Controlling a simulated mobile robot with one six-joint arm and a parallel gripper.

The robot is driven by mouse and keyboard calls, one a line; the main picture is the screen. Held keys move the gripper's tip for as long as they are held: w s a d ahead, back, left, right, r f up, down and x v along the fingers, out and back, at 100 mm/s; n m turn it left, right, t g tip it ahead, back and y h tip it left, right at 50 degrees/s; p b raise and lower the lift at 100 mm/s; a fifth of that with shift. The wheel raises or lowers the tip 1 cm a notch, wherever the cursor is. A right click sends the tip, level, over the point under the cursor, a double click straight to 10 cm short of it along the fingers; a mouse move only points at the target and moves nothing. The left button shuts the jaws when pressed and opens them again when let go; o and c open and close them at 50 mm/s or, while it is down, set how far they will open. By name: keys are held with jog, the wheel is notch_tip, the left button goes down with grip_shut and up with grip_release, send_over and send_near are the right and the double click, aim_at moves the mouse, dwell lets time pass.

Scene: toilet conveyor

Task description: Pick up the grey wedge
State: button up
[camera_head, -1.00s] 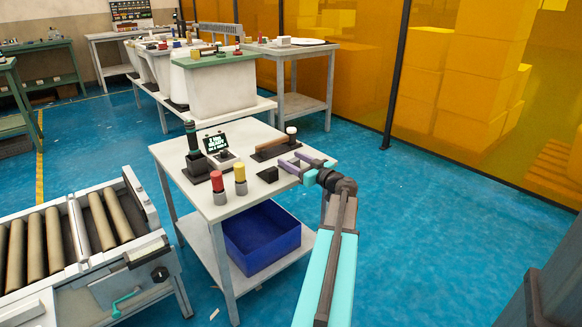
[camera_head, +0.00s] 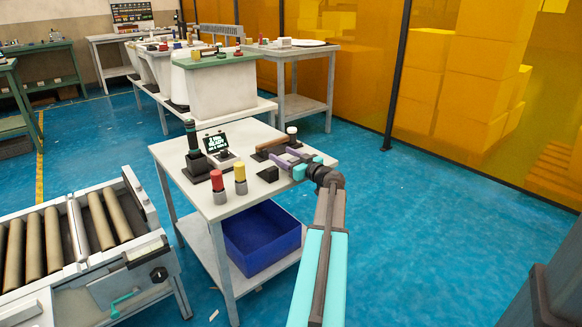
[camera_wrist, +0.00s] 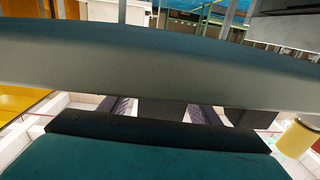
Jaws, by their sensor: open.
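A small dark grey block (camera_head: 268,174), which I take to be the grey wedge, lies on the white table (camera_head: 237,200). It is right of the yellow-topped cylinder. My gripper (camera_head: 280,164), with purple fingers, is open just beside and above the block at the table's right side. In the wrist view a dark grey shape (camera_wrist: 165,112) shows between the two fingers, partly hidden by a wide grey bar and the teal gripper body. I cannot tell whether the fingers touch it.
Red-topped (camera_head: 217,185) and yellow-topped (camera_head: 240,180) cylinders stand left of the block. A dark upright tool (camera_head: 192,140) and a small display (camera_head: 216,143) stand further back. A brown-handled object (camera_head: 271,145) lies behind. A blue bin (camera_head: 262,240) sits on the lower shelf.

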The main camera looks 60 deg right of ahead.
dwell(0.5)
jog(key=c, duration=1.3)
jog(key=shift+o, duration=0.2)
jog(key=shift+r, duration=0.15)
notch_tip(320, 180, up, 10)
jog(key=p, duration=0.2)
